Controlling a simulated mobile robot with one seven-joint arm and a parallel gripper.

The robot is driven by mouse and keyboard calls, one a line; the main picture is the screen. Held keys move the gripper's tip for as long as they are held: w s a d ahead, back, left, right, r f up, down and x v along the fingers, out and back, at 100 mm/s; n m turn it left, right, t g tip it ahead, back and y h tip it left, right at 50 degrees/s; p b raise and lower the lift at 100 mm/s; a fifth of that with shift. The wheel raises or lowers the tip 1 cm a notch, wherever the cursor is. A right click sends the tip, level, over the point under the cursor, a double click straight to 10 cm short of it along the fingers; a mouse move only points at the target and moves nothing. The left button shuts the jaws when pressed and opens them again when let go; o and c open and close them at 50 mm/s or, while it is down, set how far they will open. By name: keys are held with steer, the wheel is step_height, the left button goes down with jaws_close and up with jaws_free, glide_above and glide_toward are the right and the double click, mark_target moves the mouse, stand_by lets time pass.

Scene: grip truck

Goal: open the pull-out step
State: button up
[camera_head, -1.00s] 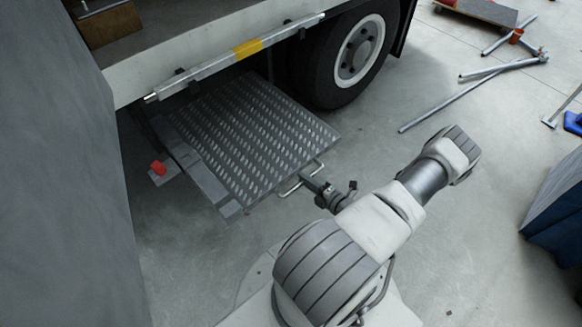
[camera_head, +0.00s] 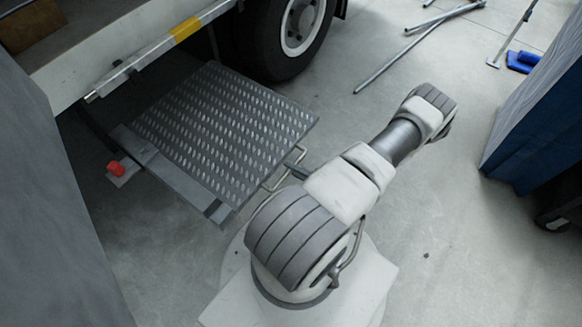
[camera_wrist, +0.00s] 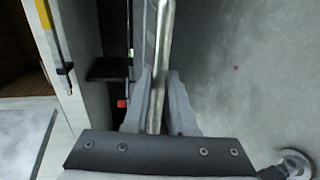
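The pull-out step (camera_head: 225,130) is a dark tread-patterned metal plate that extends out from under the truck's side in the head view. A thin metal bar handle (camera_head: 272,187) runs along its near right edge. In the wrist view the handle (camera_wrist: 162,50) passes between the two grey fingers of my gripper (camera_wrist: 158,88). The fingers lie close on both sides of the bar and appear shut on it. In the head view my gripper is mostly hidden behind my white arm.
The truck's wheel (camera_head: 292,30) stands behind the step. A silver rail with a yellow band (camera_head: 186,29) runs above it. A red piece (camera_head: 115,168) sits left of the step. Metal poles (camera_head: 405,52) and a blue cabinet (camera_head: 540,120) are to the right. Floor between is clear.

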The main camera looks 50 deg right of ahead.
steer(key=o, duration=0.3)
steer(key=p+v, duration=0.2)
steer(key=v, duration=1.5)
steer(key=shift+s, duration=0.25)
